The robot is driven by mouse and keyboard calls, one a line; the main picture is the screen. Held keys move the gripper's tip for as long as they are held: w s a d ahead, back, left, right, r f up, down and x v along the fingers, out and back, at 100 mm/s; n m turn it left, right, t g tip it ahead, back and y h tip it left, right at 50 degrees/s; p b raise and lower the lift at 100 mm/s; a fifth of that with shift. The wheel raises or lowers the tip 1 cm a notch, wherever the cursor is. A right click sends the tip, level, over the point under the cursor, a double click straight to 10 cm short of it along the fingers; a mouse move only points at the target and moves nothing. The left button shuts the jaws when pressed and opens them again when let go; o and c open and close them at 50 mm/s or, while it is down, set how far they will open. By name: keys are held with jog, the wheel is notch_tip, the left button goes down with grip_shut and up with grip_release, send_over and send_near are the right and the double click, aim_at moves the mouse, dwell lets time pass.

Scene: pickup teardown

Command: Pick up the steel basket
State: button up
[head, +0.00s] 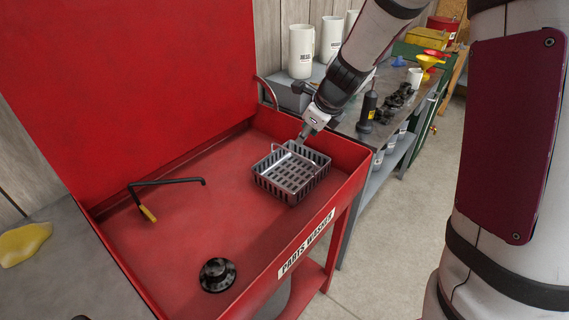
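The steel basket (290,178) is a grey slotted tray with a thin raised handle. It sits on the red floor of the parts washer (190,222), near its right wall. My gripper (303,136) is just above and behind the basket's far edge, reaching down from the upper right. Its fingertips are small in this view and close to the basket's handle. I cannot tell whether they touch it or whether they are open or shut.
A black-and-yellow spout (165,184) and a black round drain part (217,273) are in the washer. Its red walls and raised lid (110,80) bound the space. A bench (400,110) with dark parts and white canisters (301,52) stands behind. A yellow cloth (23,243) lies left.

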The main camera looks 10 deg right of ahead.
aim_at(292, 152)
jog(key=b+x, duration=0.3)
jog(key=x, duration=1)
jog(key=shift+w+a+f, duration=0.1)
jog(key=shift+w+f, duration=0.15)
jog(key=shift+f+b, duration=0.25)
jog(key=shift+b, duration=0.2)
grip_shut()
